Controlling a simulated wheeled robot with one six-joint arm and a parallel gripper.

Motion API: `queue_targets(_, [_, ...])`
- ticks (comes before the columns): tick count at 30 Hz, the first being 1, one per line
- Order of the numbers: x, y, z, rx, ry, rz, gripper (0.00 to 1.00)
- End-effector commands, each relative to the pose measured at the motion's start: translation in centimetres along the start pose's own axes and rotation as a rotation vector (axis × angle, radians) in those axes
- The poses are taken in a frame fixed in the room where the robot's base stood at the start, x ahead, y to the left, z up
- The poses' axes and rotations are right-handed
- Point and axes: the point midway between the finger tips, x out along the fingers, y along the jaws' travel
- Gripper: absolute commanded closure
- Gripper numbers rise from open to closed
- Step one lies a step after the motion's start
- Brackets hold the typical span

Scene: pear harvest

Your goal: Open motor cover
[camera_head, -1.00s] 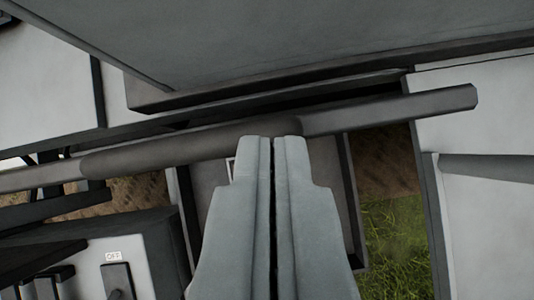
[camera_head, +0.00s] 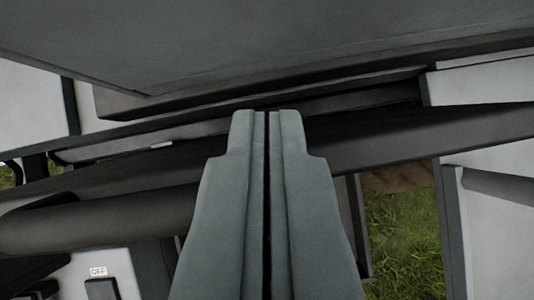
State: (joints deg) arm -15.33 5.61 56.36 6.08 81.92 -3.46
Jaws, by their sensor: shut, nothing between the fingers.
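A broad grey panel (camera_head: 265,40), which looks like the motor cover, fills the top of the view and has a dark lower edge. My gripper (camera_head: 267,114) points up the picture at the middle, its two fingers shut together with nothing between them. The fingertips appear just below the panel's dark edge; I cannot tell whether they touch it. A long dark bar (camera_head: 420,137) runs across the view behind the fingers, which hide its middle part. A rounded grey rod (camera_head: 110,214) shows below it on the left.
A light box with an OFF label (camera_head: 98,271) and a dark switch is at the lower left. Pale panels (camera_head: 502,195) stand at the right. Grass (camera_head: 405,235) and soil show through a gap at the lower right.

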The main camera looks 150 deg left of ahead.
Motion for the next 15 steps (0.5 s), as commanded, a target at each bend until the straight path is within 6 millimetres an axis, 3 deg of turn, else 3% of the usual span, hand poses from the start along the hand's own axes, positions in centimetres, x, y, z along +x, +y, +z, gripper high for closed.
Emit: queue_targets(15, [-2.6,1.0,4.4,0.005,0.101,-0.019,1.00])
